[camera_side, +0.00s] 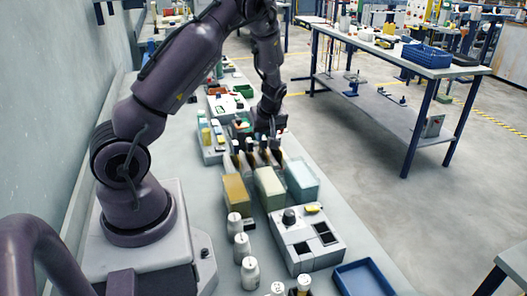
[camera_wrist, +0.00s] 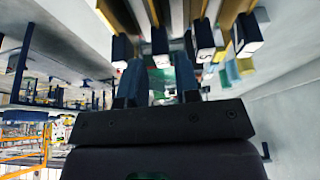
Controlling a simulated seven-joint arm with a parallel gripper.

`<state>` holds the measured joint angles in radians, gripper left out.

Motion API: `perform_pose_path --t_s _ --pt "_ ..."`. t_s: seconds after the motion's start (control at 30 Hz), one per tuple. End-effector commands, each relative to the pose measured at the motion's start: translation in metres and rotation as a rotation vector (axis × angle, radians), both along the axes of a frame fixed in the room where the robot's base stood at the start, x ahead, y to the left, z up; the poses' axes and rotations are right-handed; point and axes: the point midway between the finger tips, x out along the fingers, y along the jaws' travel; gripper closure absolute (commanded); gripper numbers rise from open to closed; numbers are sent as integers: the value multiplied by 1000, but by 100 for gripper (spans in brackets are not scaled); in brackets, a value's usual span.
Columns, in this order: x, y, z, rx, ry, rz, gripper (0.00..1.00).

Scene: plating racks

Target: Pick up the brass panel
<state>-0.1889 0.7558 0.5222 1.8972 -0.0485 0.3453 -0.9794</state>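Several panels with dark blue, white-labelled handles hang in a row; in the side view the row (camera_side: 256,158) is small and partly behind my gripper. In the wrist view I see gold-brown panels, one at the upper right (camera_wrist: 232,14) and one near the upper middle (camera_wrist: 153,11). I cannot tell for certain which is the brass panel. My gripper (camera_wrist: 159,82) has its two dark fingers apart, with nothing clearly held between them. One handle (camera_wrist: 159,41) shows just beyond the gap between the fingertips. In the side view my gripper (camera_side: 265,138) is above or beside the handles; contact cannot be told.
Amber (camera_side: 236,190), cream (camera_side: 269,188) and pale blue (camera_side: 302,181) tanks stand in front of the panels. A grey control box (camera_side: 306,243), white bottles (camera_side: 242,247) and a blue tray (camera_side: 364,279) stand nearer. Small racks and bins (camera_side: 240,91) lie behind.

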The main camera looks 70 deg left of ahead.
Motion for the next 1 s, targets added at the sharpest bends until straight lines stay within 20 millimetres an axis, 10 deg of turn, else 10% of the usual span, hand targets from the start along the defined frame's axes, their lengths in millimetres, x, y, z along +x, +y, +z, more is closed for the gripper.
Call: perform_pose_path --t_s 0.57,0.7,1.0 --pt "-2 17 -41 0 0 -1 70" --pt "-2 17 -41 0 0 -1 100" --pt "-2 17 -39 1 -1 0 100"
